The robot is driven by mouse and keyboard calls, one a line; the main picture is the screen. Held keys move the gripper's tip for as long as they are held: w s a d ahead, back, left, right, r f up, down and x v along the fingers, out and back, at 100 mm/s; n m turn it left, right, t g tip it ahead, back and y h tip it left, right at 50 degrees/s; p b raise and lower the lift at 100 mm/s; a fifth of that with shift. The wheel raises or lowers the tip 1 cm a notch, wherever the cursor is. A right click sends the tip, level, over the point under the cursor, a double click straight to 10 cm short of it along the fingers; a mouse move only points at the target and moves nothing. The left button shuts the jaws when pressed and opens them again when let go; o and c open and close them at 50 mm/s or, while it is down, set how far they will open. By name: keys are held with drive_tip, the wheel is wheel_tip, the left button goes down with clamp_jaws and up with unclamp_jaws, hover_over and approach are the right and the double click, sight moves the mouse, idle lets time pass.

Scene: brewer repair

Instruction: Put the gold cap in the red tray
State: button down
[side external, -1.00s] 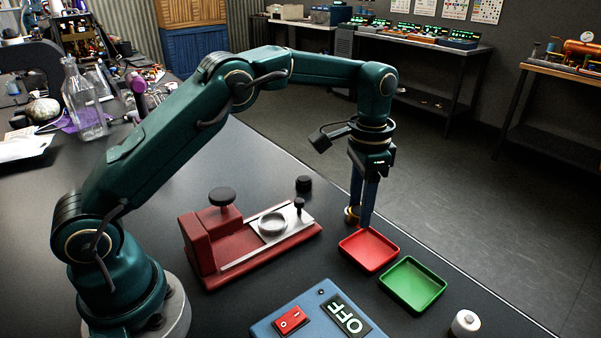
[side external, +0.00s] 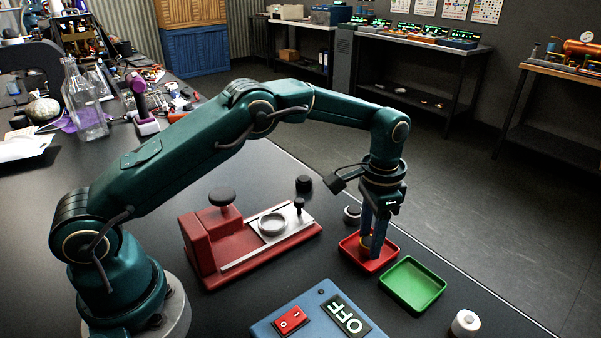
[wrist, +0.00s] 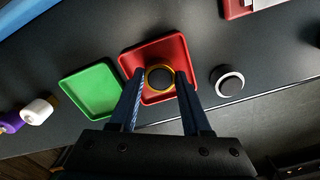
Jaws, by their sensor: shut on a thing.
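The gold cap (wrist: 159,78) is a gold ring with a dark centre. My gripper (wrist: 160,75) is shut on it, with one blue finger at each side. In the side view my gripper (side external: 372,245) points down over the red tray (side external: 352,258), and the gold cap (side external: 366,241) shows partly between the fingers, inside the tray's outline. In the wrist view the cap lies over the middle of the red tray (wrist: 141,55). I cannot tell whether the cap touches the tray floor.
A green tray (side external: 418,300) sits right beside the red one. A white-rimmed dark cap (wrist: 228,81) stands just behind the red tray. A white roll (side external: 465,323), a red fixture (side external: 213,250) and a blue OFF switch box (side external: 285,318) are nearby.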

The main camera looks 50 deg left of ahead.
drive_tip(key=c, duration=0.6)
unclamp_jaws()
drive_tip(key=shift+c, duration=0.2)
wheel_tip(320, 180, up, 8)
drive_tip(key=shift+f, duration=0.1)
wheel_tip(320, 180, up, 6)
drive_tip(key=n+t, duration=0.1)
hover_over(369, 242)
drive_tip(key=s+a, duration=0.2)
drive_tip(key=s, duration=0.1)
drive_tip(key=s+a+r+n+t, duration=0.1)
drive_tip(key=s+r+t, duration=0.1)
drive_tip(key=s+r, duration=0.25)
drive_tip(key=s+a+f+n+t, duration=0.1)
drive_tip(key=s+f, duration=0.1)
drive_tip(key=s, duration=0.5)
drive_tip(key=s+a+f+n+t, duration=0.1)
drive_tip(key=s+a+f+n, duration=0.1)
drive_tip(key=s, duration=0.6)
drive_tip(key=shift+t, duration=0.3)
